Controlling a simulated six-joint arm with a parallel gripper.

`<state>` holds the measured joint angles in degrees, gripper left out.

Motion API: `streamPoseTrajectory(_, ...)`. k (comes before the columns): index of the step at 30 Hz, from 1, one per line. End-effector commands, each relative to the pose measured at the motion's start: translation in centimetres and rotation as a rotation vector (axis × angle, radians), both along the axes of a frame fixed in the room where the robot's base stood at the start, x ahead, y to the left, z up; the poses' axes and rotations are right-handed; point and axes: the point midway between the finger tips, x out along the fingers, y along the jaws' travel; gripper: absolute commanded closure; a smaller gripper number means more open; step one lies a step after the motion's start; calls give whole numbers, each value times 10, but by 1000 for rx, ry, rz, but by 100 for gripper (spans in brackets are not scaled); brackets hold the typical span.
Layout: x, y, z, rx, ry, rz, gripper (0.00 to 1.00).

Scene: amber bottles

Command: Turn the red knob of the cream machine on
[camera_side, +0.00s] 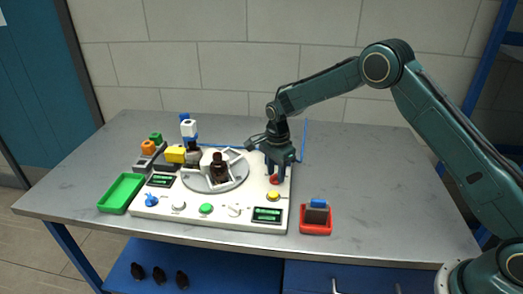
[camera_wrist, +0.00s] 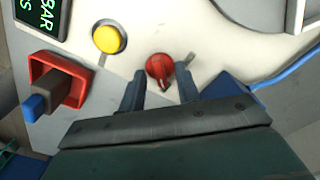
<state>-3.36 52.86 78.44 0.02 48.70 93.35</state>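The cream machine (camera_side: 150,208) sits on the grey table, with a round turntable and a panel of knobs and buttons. Its red knob (camera_wrist: 160,68) is at the right end of the panel. It also shows in the side view (camera_side: 275,180), partly hidden by my gripper. My gripper (camera_wrist: 160,80) points down at the knob, its fingers apart, one on each side of it. I cannot tell whether either finger touches the knob. A small grey mark lies beside the knob in the wrist view.
A yellow button (camera_wrist: 109,39) is close to the knob. A red holder (camera_side: 316,222) with a blue-topped block stands just right of the machine. Amber bottles (camera_side: 219,169) stand on the turntable (camera_side: 204,188). A green tray (camera_side: 122,193) lies at the left. The table's right side is clear.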

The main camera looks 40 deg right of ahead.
Motion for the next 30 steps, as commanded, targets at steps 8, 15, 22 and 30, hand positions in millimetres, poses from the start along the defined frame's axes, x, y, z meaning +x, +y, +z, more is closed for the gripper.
streamPoseTrajectory(8, 0, 0, 0, 0, 0, 0, 73)
streamPoseTrajectory(15, 0, 0, 0, 0, 0, 0, 100)
streamPoseTrajectory(22, 0, 0, 0, 0, 1, 13, 100)
streamPoseTrajectory(30, 0, 0, 0, 0, 0, 102, 100)
